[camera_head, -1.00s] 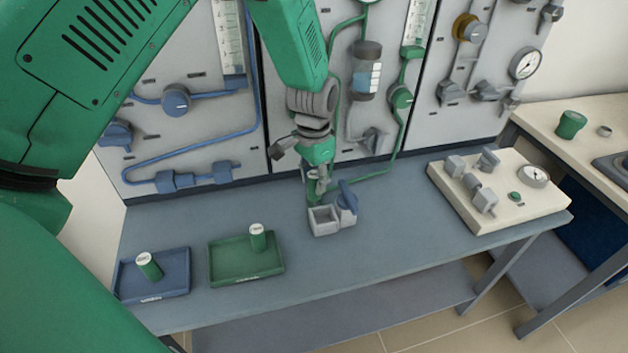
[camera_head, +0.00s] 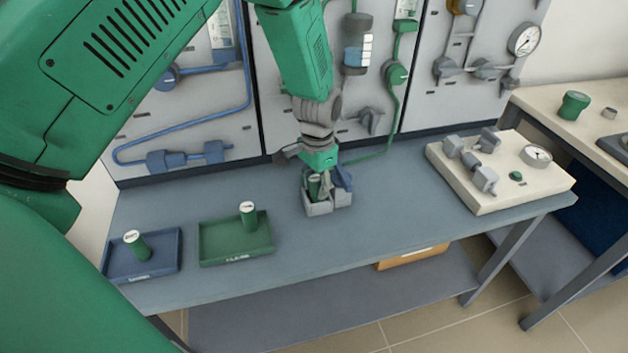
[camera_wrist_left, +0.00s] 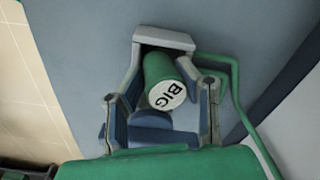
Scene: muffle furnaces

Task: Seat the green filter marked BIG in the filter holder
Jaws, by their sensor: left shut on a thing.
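The green filter marked BIG (camera_wrist_left: 160,75) shows its white, lettered end in the left wrist view. In the head view this filter (camera_head: 314,187) is upright at the small grey filter holder (camera_head: 319,208), its lower part hidden behind the front wall. I cannot tell whether it touches the bottom. The holder's blue lid (camera_head: 343,180) stands open at its right side. My left gripper (camera_head: 317,177) is shut on the filter, pointing down over the holder. My right gripper is not in view.
A blue tray (camera_head: 160,268) and a green tray (camera_head: 235,258) at the left each hold a green cylinder with a white top. A beige valve block (camera_head: 500,195) stands at the right. Panels with pipes line the back. The table between green tray and holder is clear.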

